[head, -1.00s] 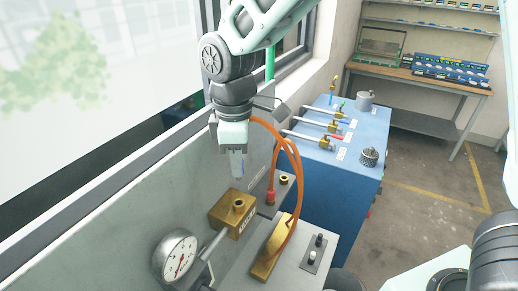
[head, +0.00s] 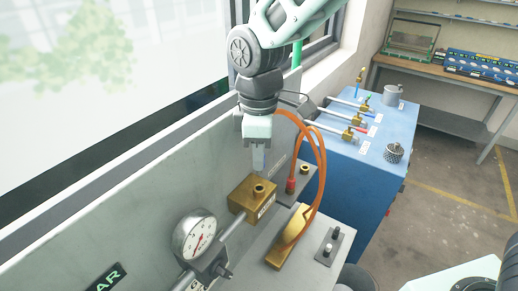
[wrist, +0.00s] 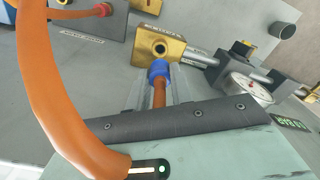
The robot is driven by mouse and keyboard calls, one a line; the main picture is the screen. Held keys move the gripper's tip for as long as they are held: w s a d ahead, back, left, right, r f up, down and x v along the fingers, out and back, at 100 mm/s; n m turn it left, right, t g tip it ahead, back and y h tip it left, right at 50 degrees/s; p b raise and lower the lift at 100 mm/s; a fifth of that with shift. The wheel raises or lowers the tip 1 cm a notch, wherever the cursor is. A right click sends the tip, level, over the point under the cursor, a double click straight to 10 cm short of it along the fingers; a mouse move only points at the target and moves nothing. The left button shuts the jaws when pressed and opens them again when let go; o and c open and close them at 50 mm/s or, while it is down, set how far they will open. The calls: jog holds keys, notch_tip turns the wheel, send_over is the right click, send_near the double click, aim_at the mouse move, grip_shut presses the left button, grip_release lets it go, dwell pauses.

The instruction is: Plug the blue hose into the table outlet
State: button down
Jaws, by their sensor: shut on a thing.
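My gripper (head: 259,162) is shut on the blue collar (wrist: 158,71) at one end of an orange hose (head: 321,165). The hose also shows large at the left of the wrist view (wrist: 62,95). A brass block (head: 248,203) with a round outlet hole on top stands below my gripper. In the wrist view the block (wrist: 143,50) lies just beyond the blue end, its dark hole close to it. The blue end appears apart from the hole, a little above it. The hose's other end has a red collar (head: 291,184) and stands on a grey plate.
A pressure gauge (head: 195,237) stands in front of the block, joined by a pipe. A brass bar (head: 286,246) and a small switch plate (head: 329,246) lie to the right. A grey wall panel (head: 150,190) runs close on the left. A blue cabinet (head: 352,185) stands behind.

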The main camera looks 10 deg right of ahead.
aim_at(259, 173)
jog(key=shift+f+b, duration=0.95)
jog(key=shift+f, duration=0.9)
jog(key=shift+f+b, duration=0.6)
jog(key=shift+f, duration=0.85)
dwell(0.6)
jog(key=c, duration=1.1)
grip_release()
jog(key=shift+c, duration=0.2)
jog(key=shift+r, duration=0.1)
notch_tip(259, 173, up, 17)
jog(key=b, duration=0.4)
jog(key=shift+r, duration=0.15)
